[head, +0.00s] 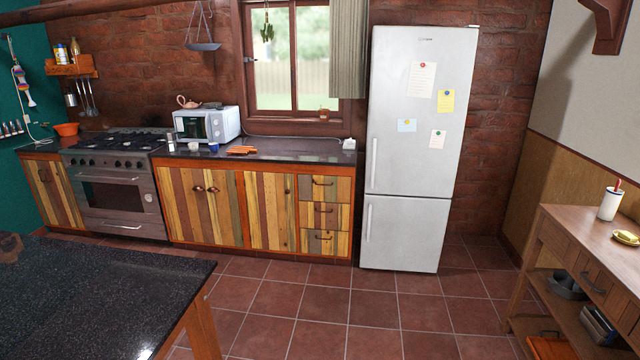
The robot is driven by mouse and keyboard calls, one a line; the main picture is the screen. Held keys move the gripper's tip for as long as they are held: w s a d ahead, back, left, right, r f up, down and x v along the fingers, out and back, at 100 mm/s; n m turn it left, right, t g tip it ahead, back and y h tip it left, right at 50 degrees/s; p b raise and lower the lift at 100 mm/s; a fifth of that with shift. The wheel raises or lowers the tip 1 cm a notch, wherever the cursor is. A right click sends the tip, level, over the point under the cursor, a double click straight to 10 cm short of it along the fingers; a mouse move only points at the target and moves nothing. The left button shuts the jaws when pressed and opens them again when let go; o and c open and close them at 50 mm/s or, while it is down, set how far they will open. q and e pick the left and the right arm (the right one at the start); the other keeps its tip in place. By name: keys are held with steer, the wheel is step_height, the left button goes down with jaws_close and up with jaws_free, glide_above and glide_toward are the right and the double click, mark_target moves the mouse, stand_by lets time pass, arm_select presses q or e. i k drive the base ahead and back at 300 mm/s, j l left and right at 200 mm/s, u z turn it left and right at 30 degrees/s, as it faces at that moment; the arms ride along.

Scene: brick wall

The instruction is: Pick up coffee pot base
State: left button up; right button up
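I cannot make out a coffee pot base for certain. A small pale upright item (171,143) stands on the dark counter between the stove and the microwave; it is too small to tell what it is. A reddish teapot-like pot (187,102) sits on top of the microwave (206,125). Neither of my grippers shows in the head view.
A dark speckled table (90,300) fills the lower left. A stove (112,180), wooden cabinets (215,205) and a white fridge (418,150) line the brick wall. A wooden side table (570,235) stands at the right. The tiled floor (375,310) between is clear.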

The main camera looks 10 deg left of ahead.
mark_target(170, 147)
steer(key=i, duration=1.65)
steer(key=i+u, duration=0.15)
steer(key=i, duration=0.35)
steer(key=i+u, duration=0.15)
steer(key=i, duration=0.35)
steer(key=i+l+u, duration=0.15)
steer(key=i, duration=0.35)
steer(key=i+j+u, duration=0.1)
steer(key=i+u, duration=0.75)
steer(key=i+l+u, duration=0.1)
steer(key=i+u, duration=0.15)
steer(key=u, duration=0.2)
steer(key=i+j+u, duration=0.15)
steer(key=i+u, duration=0.55)
steer(key=i, duration=0.15)
steer(key=i+l+u, duration=0.15)
steer(key=i+u, duration=0.2)
steer(key=i+j+z, duration=0.2)
steer(key=i, duration=0.3)
steer(key=i+j+z, duration=0.2)
steer(key=i, duration=0.25)
steer(key=i+j+z, duration=0.25)
steer(key=i, duration=0.25)
steer(key=i+j+z, duration=0.3)
steer(key=z, duration=0.15)
steer(key=i+j+z, duration=0.45)
steer(key=k, duration=0.1)
